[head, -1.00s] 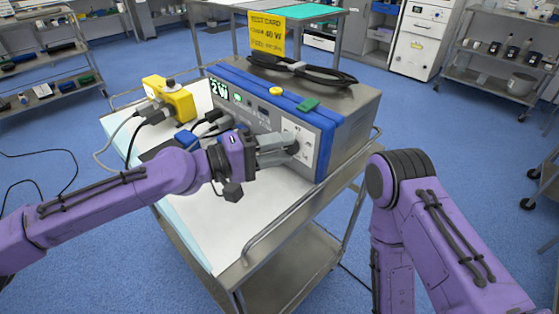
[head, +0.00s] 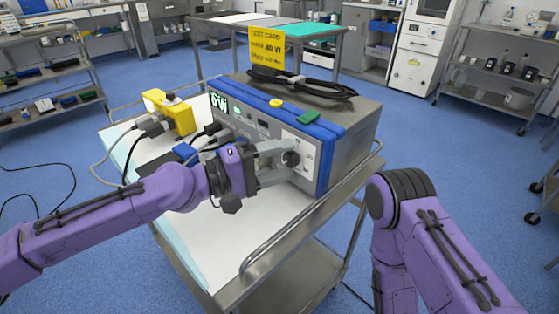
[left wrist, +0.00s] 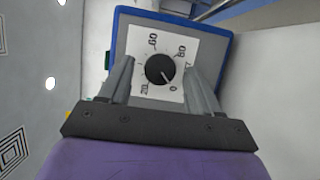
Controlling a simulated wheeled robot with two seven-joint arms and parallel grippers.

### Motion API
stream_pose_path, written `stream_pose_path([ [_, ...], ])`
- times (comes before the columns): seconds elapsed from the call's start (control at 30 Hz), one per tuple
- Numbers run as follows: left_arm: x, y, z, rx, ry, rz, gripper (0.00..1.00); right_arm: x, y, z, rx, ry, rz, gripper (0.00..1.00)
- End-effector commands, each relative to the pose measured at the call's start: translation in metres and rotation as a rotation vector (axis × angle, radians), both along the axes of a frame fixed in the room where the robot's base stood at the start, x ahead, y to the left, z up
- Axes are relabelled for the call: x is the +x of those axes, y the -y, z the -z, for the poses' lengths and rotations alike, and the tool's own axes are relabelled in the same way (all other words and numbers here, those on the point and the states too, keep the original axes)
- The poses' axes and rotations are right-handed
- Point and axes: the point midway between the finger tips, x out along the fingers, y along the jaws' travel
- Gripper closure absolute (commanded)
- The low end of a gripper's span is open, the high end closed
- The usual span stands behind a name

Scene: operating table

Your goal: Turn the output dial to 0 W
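The output dial (head: 291,158) is a dark round knob on a white scale panel on the front of the grey and blue generator (head: 345,135). In the left wrist view the dial (left wrist: 160,69) has its pointer mark towards the 0 on the scale. The green display (head: 218,102) seems to read 0 W. My left gripper (head: 283,163) is open, with its fingers on either side of the dial. In the left wrist view a gap shows between the dial and each finger of the gripper (left wrist: 160,85). My right gripper is out of view; only my right arm shows.
A yellow device (head: 172,112) with cables stands left of the generator on the metal cart (head: 250,272). A yellow test card (head: 267,50) reading 40 W and a black cabled tool (head: 305,83) are on top of the generator. The cart's front surface is mostly clear.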

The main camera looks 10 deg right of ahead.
Motion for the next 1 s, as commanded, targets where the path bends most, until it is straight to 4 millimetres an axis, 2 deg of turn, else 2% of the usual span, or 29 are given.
stream_pose_path([
  [0.17,0.000,-0.001,0.000,0.000,0.001,-0.001,0.37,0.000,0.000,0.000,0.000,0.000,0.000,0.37],
  [0.27,-0.001,-0.010,0.000,0.000,0.002,-0.003,0.37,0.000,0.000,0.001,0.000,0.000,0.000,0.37],
  [0.5,-0.011,-0.065,0.002,0.000,0.000,-0.005,0.37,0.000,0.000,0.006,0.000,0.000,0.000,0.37],
  [0.7,-0.018,-0.097,0.001,0.000,0.001,-0.002,0.37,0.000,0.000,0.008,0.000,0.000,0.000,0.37],
  [1.0,-0.020,-0.103,0.000,0.000,0.001,0.001,0.37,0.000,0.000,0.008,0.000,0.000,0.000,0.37],
])
